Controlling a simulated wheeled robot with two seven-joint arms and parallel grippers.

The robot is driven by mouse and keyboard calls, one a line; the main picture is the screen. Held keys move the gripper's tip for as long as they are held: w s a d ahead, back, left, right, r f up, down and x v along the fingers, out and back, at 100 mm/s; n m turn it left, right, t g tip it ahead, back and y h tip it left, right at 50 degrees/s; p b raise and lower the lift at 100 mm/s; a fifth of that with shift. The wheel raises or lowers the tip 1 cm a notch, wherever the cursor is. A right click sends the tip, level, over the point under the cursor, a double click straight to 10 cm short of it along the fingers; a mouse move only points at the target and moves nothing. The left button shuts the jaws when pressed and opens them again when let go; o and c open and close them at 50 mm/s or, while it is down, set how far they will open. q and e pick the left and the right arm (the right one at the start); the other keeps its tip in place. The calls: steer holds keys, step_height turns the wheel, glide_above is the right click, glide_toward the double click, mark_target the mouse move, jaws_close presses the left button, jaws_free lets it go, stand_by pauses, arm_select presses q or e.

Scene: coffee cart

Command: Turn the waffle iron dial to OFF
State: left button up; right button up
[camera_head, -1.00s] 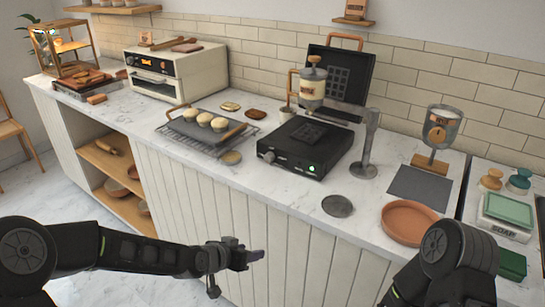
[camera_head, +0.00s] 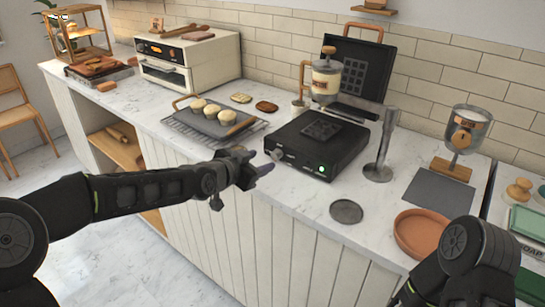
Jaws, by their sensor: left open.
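The black waffle iron (camera_head: 342,155) stands on the white counter with its lid (camera_head: 360,70) raised. Its front face carries a small round dial (camera_head: 277,154) at the left end and a lit green light (camera_head: 322,168) at the right end. My left gripper (camera_head: 262,170) is open, in front of the counter's edge and close to the dial's end of the iron. I cannot tell how large the gap to the dial is. My right arm shows at the lower right; its gripper is out of view.
A batter dispenser (camera_head: 326,84) is by the iron's raised lid. A metal stand (camera_head: 380,150) is right of the iron. A rack and tray with buns (camera_head: 212,122) lie to the left. A grey disc (camera_head: 346,211) and a terracotta dish (camera_head: 418,236) sit at the front right.

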mark_target(274, 156)
arm_select(q)
steer(key=p+x, duration=0.1)
steer(key=x, duration=0.6)
steer(key=shift+w+d, duration=0.1)
steer(key=shift+w, duration=0.05)
steer(key=shift+c, duration=0.3)
jaws_close()
